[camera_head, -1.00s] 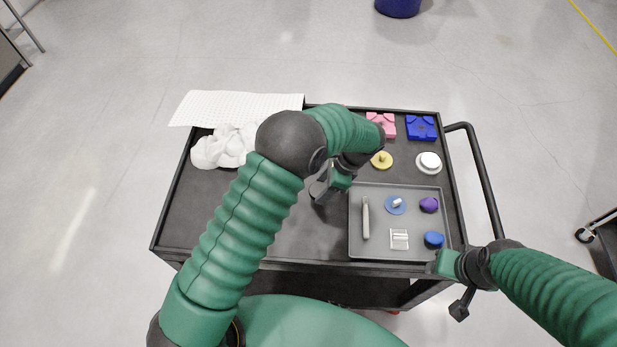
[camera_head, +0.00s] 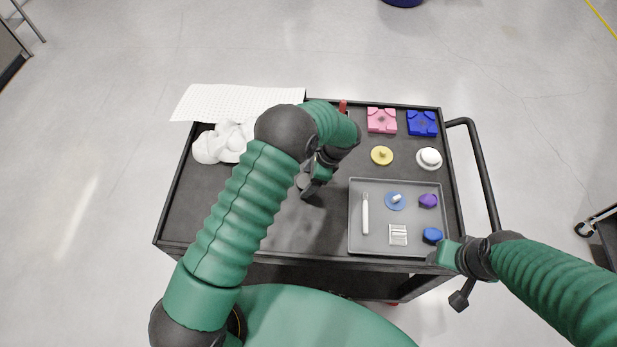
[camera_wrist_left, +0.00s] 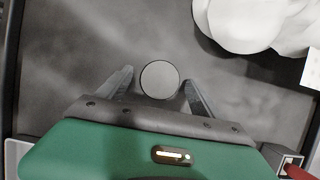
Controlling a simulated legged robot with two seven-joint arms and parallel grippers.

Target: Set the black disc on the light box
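A round disc (camera_wrist_left: 158,80) with a grey top face and a dark rim lies on the dark cart top in the left wrist view. It best fits the black disc. My left gripper (camera_wrist_left: 158,92) is open, its two fingers on either side of the disc with gaps showing. In the head view my left gripper (camera_head: 309,188) points down over the middle of the cart, and its own arm partly covers this area. A small pale-edged box (camera_wrist_left: 287,163) with a red part shows at the lower right of the wrist view; I cannot tell whether it is the light box. My right gripper (camera_head: 461,300) hangs off the cart's front right corner.
A grey tray (camera_head: 380,248) holds several small parts. Pink (camera_head: 381,121) and blue (camera_head: 421,123) fixtures, a yellow knobbed disc (camera_head: 382,156) and a white round piece (camera_head: 429,158) stand behind it. The cart's front left is clear.

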